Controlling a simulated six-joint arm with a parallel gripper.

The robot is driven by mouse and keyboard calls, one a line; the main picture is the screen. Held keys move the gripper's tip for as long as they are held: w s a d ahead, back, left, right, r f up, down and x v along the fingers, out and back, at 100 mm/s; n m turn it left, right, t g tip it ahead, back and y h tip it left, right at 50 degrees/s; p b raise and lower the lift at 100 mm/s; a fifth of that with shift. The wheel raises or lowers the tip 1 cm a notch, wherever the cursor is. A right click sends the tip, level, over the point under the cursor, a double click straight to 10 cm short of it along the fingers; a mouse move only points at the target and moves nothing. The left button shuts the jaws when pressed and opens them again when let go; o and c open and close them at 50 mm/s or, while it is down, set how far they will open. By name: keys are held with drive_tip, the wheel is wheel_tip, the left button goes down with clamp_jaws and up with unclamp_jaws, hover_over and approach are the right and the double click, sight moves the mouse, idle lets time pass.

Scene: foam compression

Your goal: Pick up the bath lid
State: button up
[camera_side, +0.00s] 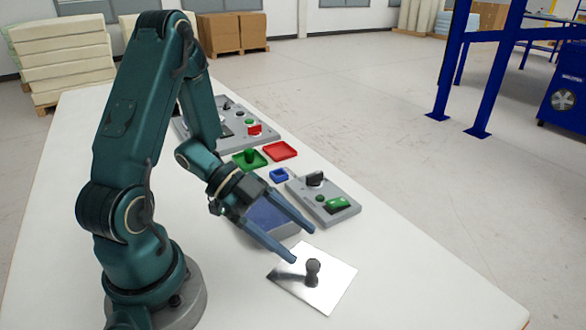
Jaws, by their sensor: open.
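The bath lid (333,285) looks like a flat, shiny metal plate with a dark upright knob (312,272) at its middle. It lies flat, apparently on the white table, near the front. My gripper (304,243) is open and empty, with its two long blue-grey fingers pointing down to the right. The fingertips are just behind and above the lid, and the nearer one shows close to the lid's back left edge. I cannot tell the exact height gap. A grey box with a blue top (268,215), perhaps the bath, stands behind, partly hidden by my gripper.
A grey control box (322,198) with a black knob and green switch stands behind the lid. Red (281,150), green (250,160) and blue (279,175) trays lie farther back, near a larger grey panel (240,128). The white table (430,285) is clear right of the lid.

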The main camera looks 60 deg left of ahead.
sight(305, 271)
drive_tip(key=shift+s+a+f+n, duration=0.2)
drive_tip(key=shift+s+f+n, duration=0.3)
drive_tip(key=shift+s+f, duration=0.1)
drive_tip(key=shift+s+a+f+n, duration=0.1)
drive_tip(key=shift+a+f+n, duration=0.05)
drive_tip(key=shift+f+n, duration=0.35)
drive_tip(key=shift+x, duration=2.45)
drive_tip(key=shift+r, duration=0.1)
clamp_jaws()
